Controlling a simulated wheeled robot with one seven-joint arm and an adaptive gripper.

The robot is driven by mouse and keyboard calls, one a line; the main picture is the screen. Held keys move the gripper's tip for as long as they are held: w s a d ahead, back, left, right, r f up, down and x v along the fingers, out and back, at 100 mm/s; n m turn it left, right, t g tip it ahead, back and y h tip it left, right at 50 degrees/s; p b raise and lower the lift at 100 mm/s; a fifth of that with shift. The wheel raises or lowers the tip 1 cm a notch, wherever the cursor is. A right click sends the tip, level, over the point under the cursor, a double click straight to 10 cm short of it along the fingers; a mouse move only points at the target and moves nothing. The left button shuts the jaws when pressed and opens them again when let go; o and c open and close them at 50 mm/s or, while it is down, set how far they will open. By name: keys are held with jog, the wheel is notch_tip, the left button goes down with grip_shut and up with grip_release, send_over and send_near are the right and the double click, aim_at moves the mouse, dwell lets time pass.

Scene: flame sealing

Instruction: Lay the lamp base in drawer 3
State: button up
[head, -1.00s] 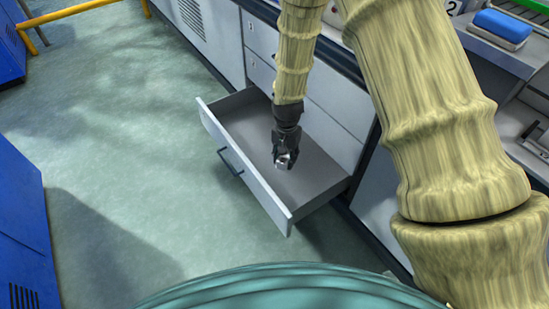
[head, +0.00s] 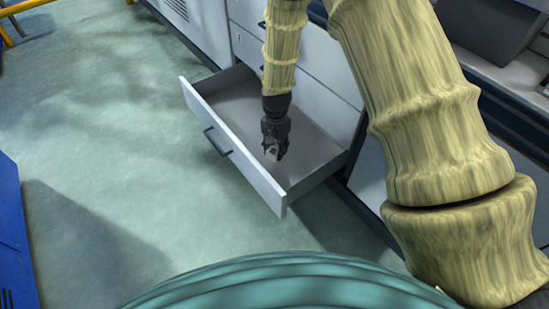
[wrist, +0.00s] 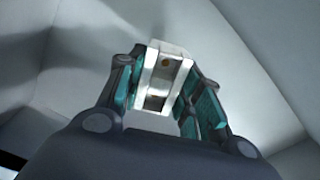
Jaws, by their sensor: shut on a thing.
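The open drawer (head: 232,158), low in the grey cabinet, is pulled out, with its bare grey floor visible in the head view. I see no number on it. My gripper (head: 273,148) points down inside the drawer's outline. It is shut on the lamp base (wrist: 163,76), a small whitish block with a shiny metal middle. I cannot tell whether the lamp base touches the drawer floor.
Shut drawer fronts (head: 315,87) rise above and behind the open drawer, close to my arm. The green floor (head: 110,130) left of the drawer is clear. A blue cabinet (head: 12,240) stands at the left edge, and a yellow rail shows at the top left.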

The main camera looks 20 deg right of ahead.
aim_at(276, 147)
notch_tip(276, 147, down, 5)
jog(key=b, duration=0.2)
jog(key=shift+b, duration=0.3)
jog(key=shift+r, duration=0.1)
jog(key=o, duration=1)
jog(key=shift+o, duration=0.2)
notch_tip(276, 147, up, 12)
jog(key=p, duration=0.6)
jog(key=shift+p, duration=0.35)
